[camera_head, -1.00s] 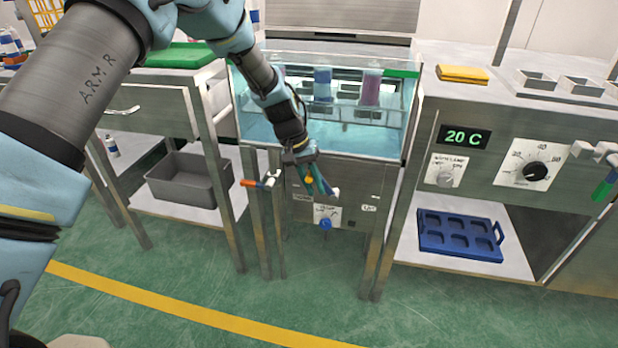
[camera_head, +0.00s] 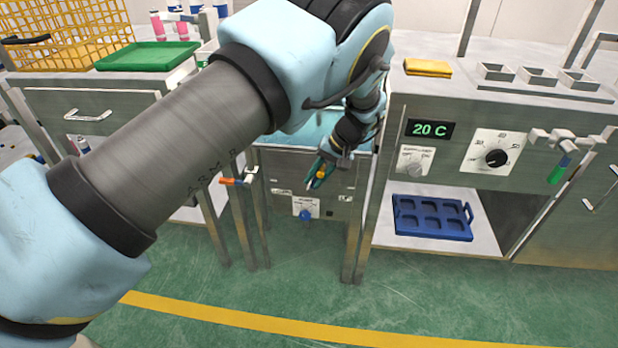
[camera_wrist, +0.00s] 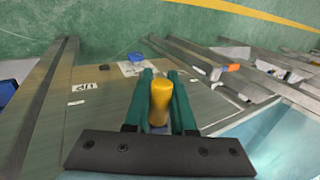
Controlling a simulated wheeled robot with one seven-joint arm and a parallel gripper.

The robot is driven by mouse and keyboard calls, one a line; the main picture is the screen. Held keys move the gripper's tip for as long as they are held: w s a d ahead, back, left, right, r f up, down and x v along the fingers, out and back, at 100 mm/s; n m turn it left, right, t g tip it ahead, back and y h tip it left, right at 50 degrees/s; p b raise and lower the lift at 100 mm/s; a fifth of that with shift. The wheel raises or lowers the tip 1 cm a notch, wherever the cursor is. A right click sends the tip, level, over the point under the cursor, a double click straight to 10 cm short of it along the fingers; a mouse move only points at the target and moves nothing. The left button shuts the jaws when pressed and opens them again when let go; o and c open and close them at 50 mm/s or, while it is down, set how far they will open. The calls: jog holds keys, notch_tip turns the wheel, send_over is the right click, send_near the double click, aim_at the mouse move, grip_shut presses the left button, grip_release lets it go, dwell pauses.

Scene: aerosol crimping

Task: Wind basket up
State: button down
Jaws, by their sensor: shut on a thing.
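My gripper (camera_head: 318,176) is at the front panel of the water tank (camera_head: 340,192). Its green fingers are shut on a yellow crank grip (camera_wrist: 160,102), which stands between them in the wrist view. The grip also shows as a small yellow spot in the head view (camera_head: 321,174). A label reading UP (camera_wrist: 88,86) is on the panel beside the gripper. A blue knob (camera_head: 305,215) sits below on the panel. Only a strip of blue water (camera_head: 290,135) shows behind my arm. The basket is hidden in the head view.
An orange-tipped valve handle (camera_head: 228,181) stands left of the panel. A bench with a 20 C display (camera_head: 430,129) and dial (camera_head: 497,158) is at right, with a blue tray (camera_head: 433,217) on its lower shelf. The floor in front is clear.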

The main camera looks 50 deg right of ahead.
jog(key=s, duration=0.1)
jog(key=s+d+f+b, duration=0.1)
jog(key=s, duration=0.1)
jog(key=shift+d+f, duration=0.35)
jog(key=shift+w+a, duration=0.15)
dwell(0.9)
jog(key=c, duration=0.8)
grip_release()
jog(key=shift+o, duration=0.2)
jog(key=shift+r, duration=0.1)
notch_tip(320, 180, up, 10)
jog(key=shift+b, duration=0.35)
